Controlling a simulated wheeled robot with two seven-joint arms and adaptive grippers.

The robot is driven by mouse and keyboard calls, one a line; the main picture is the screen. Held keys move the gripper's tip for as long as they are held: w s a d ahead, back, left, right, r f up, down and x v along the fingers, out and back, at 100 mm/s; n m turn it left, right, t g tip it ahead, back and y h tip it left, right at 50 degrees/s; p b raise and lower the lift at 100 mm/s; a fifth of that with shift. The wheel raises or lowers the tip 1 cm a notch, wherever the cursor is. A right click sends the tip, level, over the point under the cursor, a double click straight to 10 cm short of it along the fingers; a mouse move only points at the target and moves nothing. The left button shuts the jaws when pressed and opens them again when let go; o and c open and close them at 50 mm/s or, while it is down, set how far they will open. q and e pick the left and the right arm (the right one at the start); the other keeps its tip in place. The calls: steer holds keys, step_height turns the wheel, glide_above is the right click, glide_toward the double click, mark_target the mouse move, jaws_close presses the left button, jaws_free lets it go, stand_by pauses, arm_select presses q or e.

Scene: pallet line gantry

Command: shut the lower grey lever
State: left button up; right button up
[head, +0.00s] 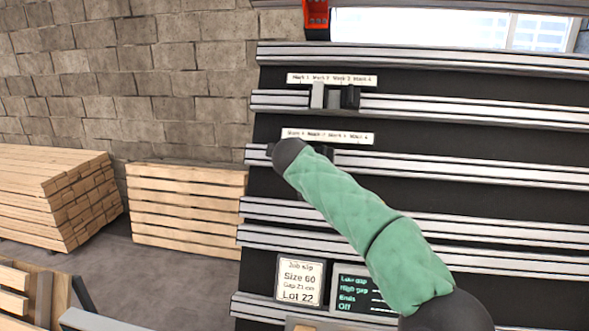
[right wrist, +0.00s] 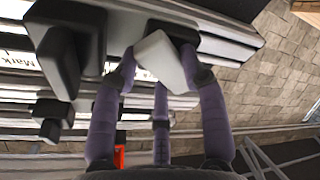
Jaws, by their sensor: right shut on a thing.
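In the right wrist view, my right gripper (right wrist: 163,72) has its purple fingers closed around a light grey lever (right wrist: 160,58) on the nearer rail, which matches the lower grey lever. A large black block (right wrist: 62,45) stands beside it on the left. In the head view, my right arm reaches up to the lower marked rail (head: 450,165), and its dark wrist hides the lever and most of the gripper. My left gripper is in neither view.
On the rail above sit another grey lever (head: 318,95) and a black block (head: 350,97). Mark labels (head: 328,136) run above the rails. A job slip (head: 300,281) and a dark display (head: 358,290) are below. Wood stacks (head: 188,210) stand at left.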

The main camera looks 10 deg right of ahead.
steer(key=m+b, duration=0.2)
steer(key=f+m+h+b, duration=0.1)
steer(key=m+b, duration=0.1)
steer(key=b, duration=0.1)
steer(key=shift+a+f+m, duration=0.1)
steer(key=shift+a+m, duration=0.1)
steer(key=shift+m, duration=0.2)
steer(key=m+b, duration=0.1)
steer(key=m, duration=0.1)
steer(key=shift+a+m+h+b, duration=0.1)
steer(key=shift+m+h+b, duration=0.2)
steer(key=shift+m+b, duration=0.1)
steer(key=shift+a+m+h+b, duration=0.1)
steer(key=shift+m+h+b, duration=0.45)
steer(key=shift+m, duration=1.15)
steer(key=o, duration=1.2)
steer(key=shift+c, duration=0.2)
steer(key=shift+s, duration=0.1)
steer(key=v, duration=1.2)
